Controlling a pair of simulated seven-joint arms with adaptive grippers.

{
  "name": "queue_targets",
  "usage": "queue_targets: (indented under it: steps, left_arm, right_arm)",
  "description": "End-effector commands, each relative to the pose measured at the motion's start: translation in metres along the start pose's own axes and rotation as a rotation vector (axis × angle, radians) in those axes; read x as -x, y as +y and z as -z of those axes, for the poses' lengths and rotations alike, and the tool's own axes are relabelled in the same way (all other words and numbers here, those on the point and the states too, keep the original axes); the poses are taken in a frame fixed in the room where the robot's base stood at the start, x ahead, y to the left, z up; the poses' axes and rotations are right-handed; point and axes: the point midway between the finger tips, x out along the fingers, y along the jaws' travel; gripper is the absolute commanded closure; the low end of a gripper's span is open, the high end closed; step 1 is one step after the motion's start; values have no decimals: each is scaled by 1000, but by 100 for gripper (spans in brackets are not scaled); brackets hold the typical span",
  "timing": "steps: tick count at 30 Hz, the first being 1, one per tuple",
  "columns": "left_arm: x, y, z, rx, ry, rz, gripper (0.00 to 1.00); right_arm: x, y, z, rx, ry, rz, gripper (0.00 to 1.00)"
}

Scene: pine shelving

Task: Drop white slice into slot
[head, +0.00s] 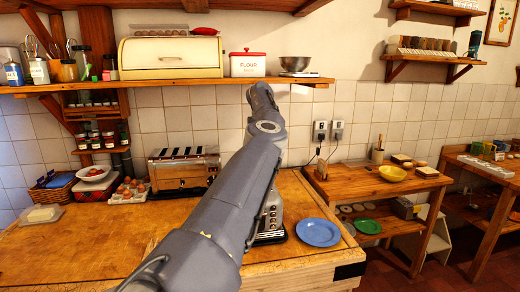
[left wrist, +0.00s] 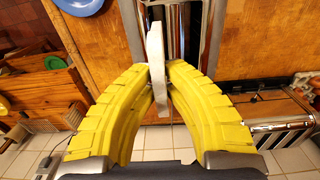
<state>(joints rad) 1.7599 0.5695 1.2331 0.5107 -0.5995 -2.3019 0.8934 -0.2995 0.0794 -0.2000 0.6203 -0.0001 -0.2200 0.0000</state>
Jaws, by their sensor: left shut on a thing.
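In the left wrist view, the yellow fingers of my left gripper (left wrist: 158,85) are shut on a thin white slice (left wrist: 156,48), seen nearly edge-on. Beyond the slice is a silver toaster (left wrist: 196,22) with long dark slots. The slice overlaps the slot area in this view; whether its far end is inside a slot or above it I cannot tell. In the head view my left arm hides the gripper, the slice and much of this toaster (head: 272,218). My right gripper is in neither view.
A second, wide toaster (head: 183,170) stands to the left on the wooden counter (head: 90,245); it also shows in the left wrist view (left wrist: 280,118). A blue plate (head: 318,232) lies right of the nearer toaster. Egg tray (head: 129,191) and butter dish (head: 41,214) are at left.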

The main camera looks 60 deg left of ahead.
Motion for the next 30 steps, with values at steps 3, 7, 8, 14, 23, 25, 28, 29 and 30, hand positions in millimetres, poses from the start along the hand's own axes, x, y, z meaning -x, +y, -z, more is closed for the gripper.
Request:
queue_targets:
  steps: [3, 7, 8, 14, 23, 25, 28, 29, 30]
  left_arm:
    - [-11, 0, 0, 0, 0, 2, 100]
    - [-22, 0, 0, 1, 0, 1, 100]
    - [-24, 1, 0, 0, 0, 1, 100]
    - [-41, 0, 0, 0, 0, 1, 100]
    - [-60, 0, 0, 0, -1, 1, 100]
    - [-62, 0, 0, -1, -1, 1, 100]
    - [-65, 0, 0, -1, 0, 1, 100]
    - [-66, 0, 0, -1, 0, 0, 100]
    - [-66, 0, 0, -1, 0, 0, 100]
  right_arm:
    - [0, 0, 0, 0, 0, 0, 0]
    - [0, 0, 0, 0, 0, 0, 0]
    - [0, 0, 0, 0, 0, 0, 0]
    - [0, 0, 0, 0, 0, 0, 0]
    - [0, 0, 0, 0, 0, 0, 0]
    - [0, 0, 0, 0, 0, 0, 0]
    - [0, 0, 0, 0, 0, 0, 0]
    - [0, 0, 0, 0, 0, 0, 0]
    - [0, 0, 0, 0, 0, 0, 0]
